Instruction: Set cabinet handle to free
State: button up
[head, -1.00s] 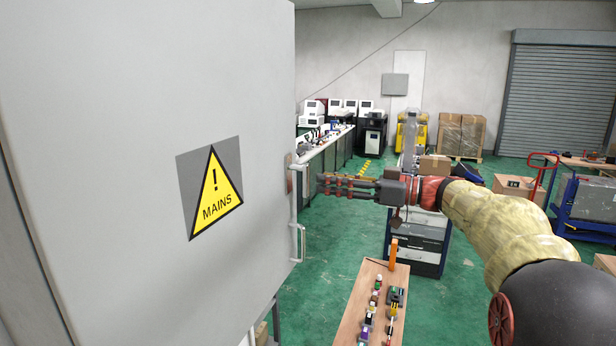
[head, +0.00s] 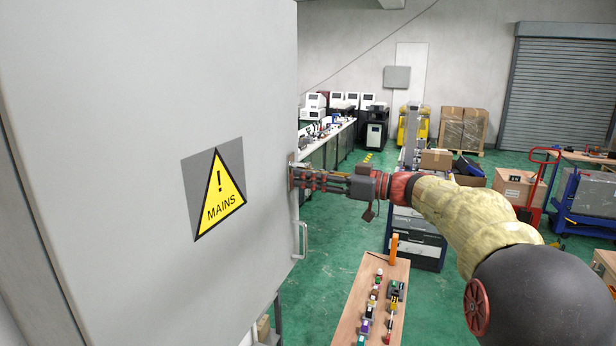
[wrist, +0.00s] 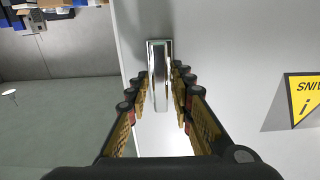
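The grey cabinet (head: 110,150) with a yellow MAINS sign (head: 219,195) fills the left of the head view. In the wrist view, a shiny metal handle (wrist: 160,72) stands out from the cabinet face between the two fingers of my gripper (wrist: 160,80). The fingers are apart, with a gap visible on each side of the handle. In the head view my gripper (head: 297,178) reaches the cabinet's right edge and hides the handle there.
A second, D-shaped pull (head: 301,240) sits lower on the cabinet's edge. A wooden bench (head: 350,318) with several small parts stands below my arm. Blue-framed drawers (head: 415,240) stand behind my arm. Green floor is open between cabinet and drawers.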

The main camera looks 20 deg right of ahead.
grip_shut()
dwell(0.6)
